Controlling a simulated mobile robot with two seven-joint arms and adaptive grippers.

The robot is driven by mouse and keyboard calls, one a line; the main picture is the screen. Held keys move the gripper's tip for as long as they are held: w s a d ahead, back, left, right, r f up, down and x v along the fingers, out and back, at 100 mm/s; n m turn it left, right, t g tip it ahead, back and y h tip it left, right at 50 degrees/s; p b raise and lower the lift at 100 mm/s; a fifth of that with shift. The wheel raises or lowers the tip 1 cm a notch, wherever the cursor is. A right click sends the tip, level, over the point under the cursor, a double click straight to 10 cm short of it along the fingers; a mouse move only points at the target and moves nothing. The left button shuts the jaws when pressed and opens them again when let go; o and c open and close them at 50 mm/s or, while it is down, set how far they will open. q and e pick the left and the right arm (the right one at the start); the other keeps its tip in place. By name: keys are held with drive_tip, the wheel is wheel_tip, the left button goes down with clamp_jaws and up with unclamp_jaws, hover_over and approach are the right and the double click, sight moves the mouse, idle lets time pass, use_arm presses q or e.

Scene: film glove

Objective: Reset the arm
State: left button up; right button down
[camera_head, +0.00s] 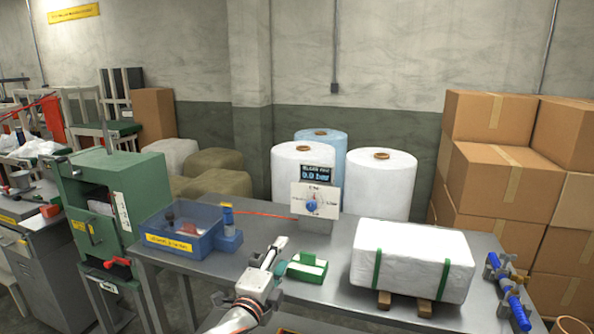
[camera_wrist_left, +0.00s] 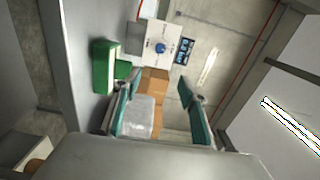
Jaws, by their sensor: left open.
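My left arm (camera_head: 240,312) reaches in from the bottom of the head view over the grey metal table. My left gripper (camera_head: 277,250) is above the table, just left of a small green and white box (camera_head: 306,267). In the left wrist view the two teal fingers of my left gripper (camera_wrist_left: 157,95) are spread apart with nothing between them. The green box (camera_wrist_left: 105,66) shows there beyond the left finger, apart from it. My right gripper is in neither view.
On the table (camera_head: 210,282) are a blue bin (camera_head: 185,246), a gauge panel with a blue knob (camera_head: 315,201), a strapped white bale (camera_head: 412,262) and a blue clamp-like tool (camera_head: 508,292). A green machine (camera_head: 97,205) stands left. Cartons (camera_head: 505,178) stack right; wrapped rolls (camera_head: 380,184) stand behind.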

use_arm(q)
drive_tip(key=s+a+f+n+g+y, duration=0.1)
drive_tip(key=s+a+f+n, duration=0.15)
drive_tip(key=f, duration=0.35)
drive_tip(key=s+a+f+n+g, duration=0.1)
drive_tip(key=s+f+n, duration=0.1)
drive_tip(key=s+f, duration=0.35)
drive_tip(key=s+a+f+n+g, duration=0.1)
drive_tip(key=s+a+f+n, duration=0.3)
drive_tip(key=s+f, duration=0.3)
drive_tip(key=s+a+f+n+g+y, duration=0.1)
drive_tip(key=s+a+f+n+g, duration=0.1)
drive_tip(key=s+a+f+n, duration=0.2)
drive_tip(key=s+a+f+n+g, duration=0.1)
drive_tip(key=s+a+f+n, duration=0.3)
drive_tip(key=s+f, duration=0.6)
drive_tip(key=s, duration=0.4)
drive_tip(key=shift+s+a+f+y, duration=0.25)
drive_tip(key=shift+s+f+y, duration=0.1)
drive_tip(key=shift+f+y, duration=0.05)
drive_tip(key=shift+n, duration=0.25)
